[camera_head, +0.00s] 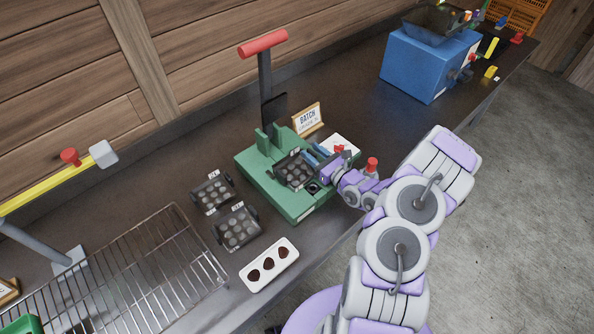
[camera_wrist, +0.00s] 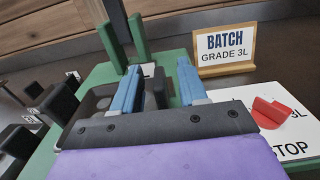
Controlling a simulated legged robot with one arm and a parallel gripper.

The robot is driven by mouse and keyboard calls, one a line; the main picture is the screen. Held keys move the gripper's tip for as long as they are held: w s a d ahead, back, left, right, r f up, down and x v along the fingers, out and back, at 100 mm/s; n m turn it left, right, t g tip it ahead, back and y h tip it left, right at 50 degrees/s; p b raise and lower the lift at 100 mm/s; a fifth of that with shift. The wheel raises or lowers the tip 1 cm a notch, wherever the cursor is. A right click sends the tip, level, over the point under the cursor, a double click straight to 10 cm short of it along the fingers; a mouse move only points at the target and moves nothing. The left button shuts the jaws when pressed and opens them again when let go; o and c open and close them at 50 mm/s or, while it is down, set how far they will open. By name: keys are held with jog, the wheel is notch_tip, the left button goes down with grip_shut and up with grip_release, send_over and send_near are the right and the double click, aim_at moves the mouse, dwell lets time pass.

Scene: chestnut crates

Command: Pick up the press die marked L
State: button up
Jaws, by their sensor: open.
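A dark press die (camera_head: 293,171) with round cavities sits on the green press (camera_head: 300,207). Two similar dies, one upper (camera_head: 213,192) and one lower (camera_head: 238,229), lie on the bench to its left. The letters on their small white tags are too small to read. My gripper (camera_head: 318,154) is open at the right side of the die on the press. In the wrist view my blue fingers (camera_wrist: 158,85) stand on either side of a black block at that die's edge. Part of the grey die (camera_wrist: 97,103) shows left of the fingers; the gripper body hides the rest.
A sign (camera_wrist: 225,50) reads "BATCH GRADE 3L" behind the press. A white card (camera_wrist: 285,120) with a red piece lies at right. A red-handled lever (camera_head: 263,43) rises behind. A white plate (camera_head: 269,266) with three brown pieces, a wire rack (camera_head: 150,270) and a blue machine (camera_head: 425,65) share the bench.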

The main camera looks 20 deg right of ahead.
grip_shut()
dwell(0.7)
